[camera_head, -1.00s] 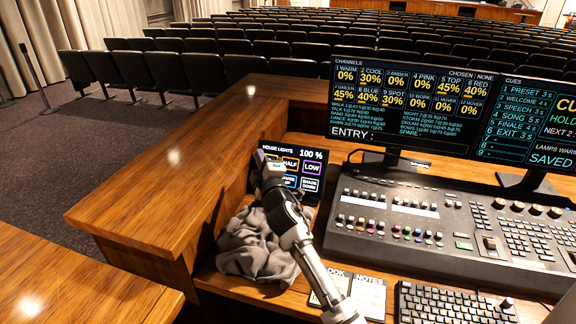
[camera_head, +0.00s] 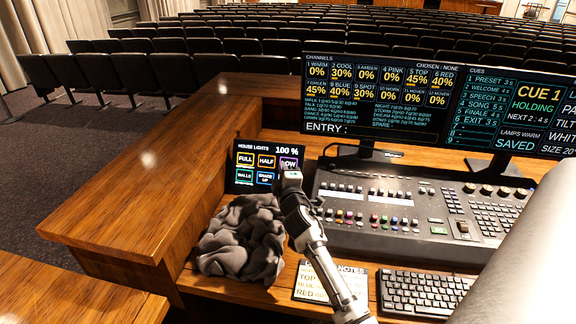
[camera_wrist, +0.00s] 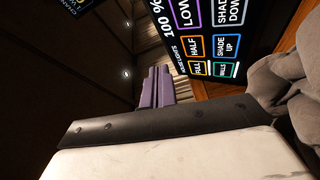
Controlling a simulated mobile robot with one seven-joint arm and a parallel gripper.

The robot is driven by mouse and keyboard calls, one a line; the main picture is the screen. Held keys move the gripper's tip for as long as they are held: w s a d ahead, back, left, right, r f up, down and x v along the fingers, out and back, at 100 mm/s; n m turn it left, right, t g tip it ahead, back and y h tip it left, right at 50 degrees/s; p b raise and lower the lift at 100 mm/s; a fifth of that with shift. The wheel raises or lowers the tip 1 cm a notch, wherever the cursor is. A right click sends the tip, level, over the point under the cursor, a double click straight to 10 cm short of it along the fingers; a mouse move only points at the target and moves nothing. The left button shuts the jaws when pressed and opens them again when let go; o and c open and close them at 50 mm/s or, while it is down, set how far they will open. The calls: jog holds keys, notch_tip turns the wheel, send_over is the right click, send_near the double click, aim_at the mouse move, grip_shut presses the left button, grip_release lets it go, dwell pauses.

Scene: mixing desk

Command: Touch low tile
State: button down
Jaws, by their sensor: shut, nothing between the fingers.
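The house lights panel (camera_head: 266,167) stands upright on the desk and reads 100 %. Its purple-edged LOW tile (camera_head: 289,163) is at the upper right, just above my gripper in the head view and partly covered. In the wrist view the LOW tile (camera_wrist: 185,13) shows sideways near the top, right of the fingers. My gripper (camera_head: 291,174) is in front of the panel's lower right corner, hiding the SHADE DOWN tile. In the wrist view its purple fingers (camera_wrist: 157,87) are shut and empty. They point left of the tiles; I cannot see any contact with the panel.
A crumpled grey cloth (camera_head: 243,238) lies before the panel and shows at right in the wrist view (camera_wrist: 288,88). The mixing console (camera_head: 400,215), monitors (camera_head: 375,95), keyboard (camera_head: 425,293) and notes (camera_head: 318,282) fill the desk to the right. A raised wooden ledge (camera_head: 150,195) runs along the left.

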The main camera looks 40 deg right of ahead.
aim_at(286, 159)
jog(key=shift+w+d+f+b, duration=0.65)
jog(key=shift+w+d+b, duration=0.15)
jog(key=shift+d+b, duration=0.1)
jog(key=shift+w+d+f+b, duration=0.65)
jog(key=shift+w+d+b, duration=0.1)
jog(key=shift+d, duration=0.2)
jog(key=shift+w+d+f+b, duration=0.65)
jog(key=shift+w+d+b, duration=0.15)
jog(key=shift+d+b, duration=0.1)
jog(key=shift+w+d+f, duration=0.2)
jog(key=shift+w+d, duration=0.05)
jog(key=shift+w+d+f, duration=0.15)
jog(key=shift+d, duration=0.05)
dwell(0.7)
dwell(0.4)
jog(key=shift+s+a+r+p, duration=0.35)
jog(key=shift+s+a+p, duration=0.1)
jog(key=shift+a+p, duration=0.1)
